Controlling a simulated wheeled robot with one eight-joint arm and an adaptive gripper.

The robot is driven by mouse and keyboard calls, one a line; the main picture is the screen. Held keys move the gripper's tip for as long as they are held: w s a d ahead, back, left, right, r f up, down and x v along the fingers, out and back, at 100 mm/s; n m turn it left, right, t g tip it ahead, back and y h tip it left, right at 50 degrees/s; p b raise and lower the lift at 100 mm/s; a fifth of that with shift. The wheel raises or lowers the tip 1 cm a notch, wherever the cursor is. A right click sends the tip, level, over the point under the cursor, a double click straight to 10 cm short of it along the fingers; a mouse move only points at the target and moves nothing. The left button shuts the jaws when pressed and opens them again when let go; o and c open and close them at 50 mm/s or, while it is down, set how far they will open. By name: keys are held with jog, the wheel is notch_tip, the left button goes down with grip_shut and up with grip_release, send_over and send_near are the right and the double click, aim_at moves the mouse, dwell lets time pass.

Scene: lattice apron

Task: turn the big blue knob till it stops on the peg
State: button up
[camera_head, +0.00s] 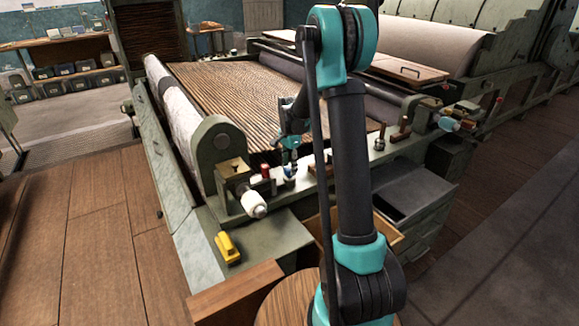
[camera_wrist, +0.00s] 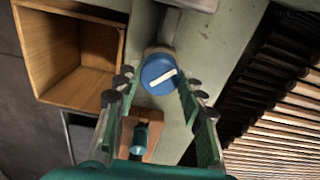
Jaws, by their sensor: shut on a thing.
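The big blue knob (camera_wrist: 158,74) has a round face with a white pointer bar, which slants from lower left to upper right in the wrist view. In the head view the knob (camera_head: 289,171) is small and partly covered, on the green front rail of the machine. My gripper (camera_wrist: 157,80) has one finger on each side of the knob and is shut on it. In the head view my gripper (camera_head: 290,156) points down at the knob from above. I cannot make out the stop peg in either view.
A red-capped post (camera_head: 265,171) and a white roller end (camera_head: 254,204) stand left of the knob. A yellow object (camera_head: 227,246) lies on the left ledge. An open wooden box (camera_wrist: 70,50) is beside the rail. The slatted lattice (camera_head: 235,95) stretches behind.

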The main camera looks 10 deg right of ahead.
jog(key=m, duration=0.3)
jog(key=shift+m, duration=2.2)
jog(key=o, duration=1.2)
jog(key=shift+c, duration=0.2)
jog(key=shift+r, duration=0.15)
notch_tip(320, 180, up, 12)
